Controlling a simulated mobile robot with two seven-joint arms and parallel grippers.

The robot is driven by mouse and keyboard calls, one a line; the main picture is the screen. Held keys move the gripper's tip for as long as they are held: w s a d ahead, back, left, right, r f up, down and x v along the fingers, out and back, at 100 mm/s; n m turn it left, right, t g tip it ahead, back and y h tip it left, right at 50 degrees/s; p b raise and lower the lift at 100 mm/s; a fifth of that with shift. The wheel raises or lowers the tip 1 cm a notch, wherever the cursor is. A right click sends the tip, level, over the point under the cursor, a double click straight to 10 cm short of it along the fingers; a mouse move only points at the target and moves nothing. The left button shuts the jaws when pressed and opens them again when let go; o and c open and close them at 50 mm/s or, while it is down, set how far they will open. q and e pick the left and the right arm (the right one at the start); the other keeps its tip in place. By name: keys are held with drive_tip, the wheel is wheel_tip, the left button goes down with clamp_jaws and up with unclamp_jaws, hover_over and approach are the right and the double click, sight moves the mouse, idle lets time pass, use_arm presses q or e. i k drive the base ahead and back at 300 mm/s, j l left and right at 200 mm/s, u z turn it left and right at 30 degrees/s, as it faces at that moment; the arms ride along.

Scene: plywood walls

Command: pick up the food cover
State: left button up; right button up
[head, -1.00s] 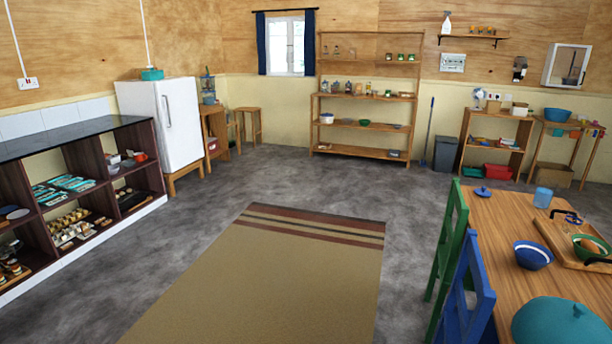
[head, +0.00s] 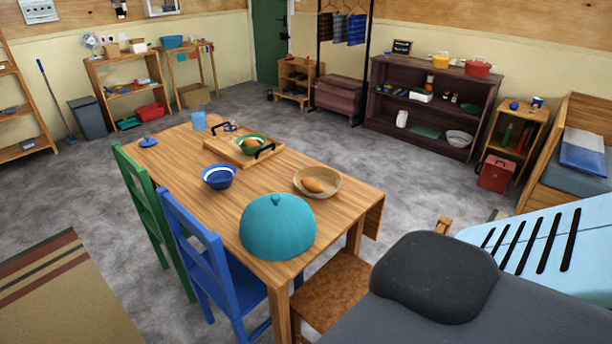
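The food cover is a teal dome (head: 277,228) with a small knob on top. It sits on the near end of the wooden table (head: 345,200), close to the table's near edge. What lies under it is hidden. Neither of my grippers is in the head view.
A green chair (head: 145,205) and a blue chair (head: 205,250) stand along the table's left side. A brown stool (head: 330,290) is at the near end. A basket (head: 318,182), a blue bowl (head: 218,177) and a tray (head: 222,143) are near the cover.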

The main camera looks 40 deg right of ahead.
sight(277, 227)
drive_tip(key=i+z, duration=0.2)
drive_tip(key=z, duration=0.25)
drive_tip(key=i+z, duration=0.15)
drive_tip(key=z, duration=0.3)
drive_tip(key=i+j+z, duration=0.15)
drive_tip(key=z, duration=0.3)
drive_tip(key=i+j+z, duration=0.2)
drive_tip(key=z, duration=0.25)
drive_tip(key=i+j+z, duration=0.4)
drive_tip(key=l, duration=0.1)
